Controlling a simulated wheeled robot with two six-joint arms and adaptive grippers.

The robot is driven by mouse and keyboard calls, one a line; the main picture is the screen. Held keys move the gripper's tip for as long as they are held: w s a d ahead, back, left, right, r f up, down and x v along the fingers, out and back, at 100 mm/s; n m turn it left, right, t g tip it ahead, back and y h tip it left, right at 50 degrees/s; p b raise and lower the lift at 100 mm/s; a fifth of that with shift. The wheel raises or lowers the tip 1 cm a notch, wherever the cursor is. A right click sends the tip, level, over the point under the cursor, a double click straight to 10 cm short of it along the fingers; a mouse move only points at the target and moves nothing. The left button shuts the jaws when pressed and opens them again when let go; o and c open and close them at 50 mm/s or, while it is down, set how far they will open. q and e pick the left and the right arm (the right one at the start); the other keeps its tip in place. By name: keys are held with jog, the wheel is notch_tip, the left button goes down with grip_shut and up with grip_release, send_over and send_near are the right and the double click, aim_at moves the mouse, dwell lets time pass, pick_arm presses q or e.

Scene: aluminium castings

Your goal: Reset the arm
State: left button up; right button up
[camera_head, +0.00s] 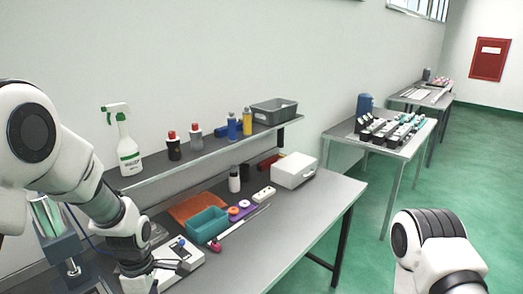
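My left arm comes in from the left and bends down over the near left part of the workbench (300,240). Its wrist is low in the picture, beside a white device (185,258) with a blue knob on top. Dark parts by the wrist look like my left gripper (176,266), but its fingertips cannot be made out against the device. My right arm shows only as a white and black joint at the lower right, over the green floor. My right gripper is out of the picture.
The bench's front right is clear. Another table (408,152) holds castings.

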pick_arm(q)
jog(key=s+f+m+g+b, duration=0.1)
jog(key=s+f+m+b, duration=0.3)
jog(key=s+f, duration=0.65)
jog(key=s+f+m+g+b, duration=0.1)
jog(key=s+f+m+b, duration=0.2)
jog(key=s+f+b, duration=0.75)
jog(key=s+f+m+g, duration=0.1)
jog(key=s+f+m, duration=0.35)
jog(key=f, duration=1.15)
jog(key=w+m+t, duration=0.1)
jog(key=m, duration=0.1)
jog(key=w+m+t, duration=0.1)
jog(key=m, duration=0.1)
jog(key=w+a+m+t+p, duration=0.1)
jog(key=m, duration=0.1)
jog(key=shift+w+r+m+t, duration=0.2)
jog(key=shift+w+m+t, duration=0.05)
jog(key=shift+m+t, duration=0.15)
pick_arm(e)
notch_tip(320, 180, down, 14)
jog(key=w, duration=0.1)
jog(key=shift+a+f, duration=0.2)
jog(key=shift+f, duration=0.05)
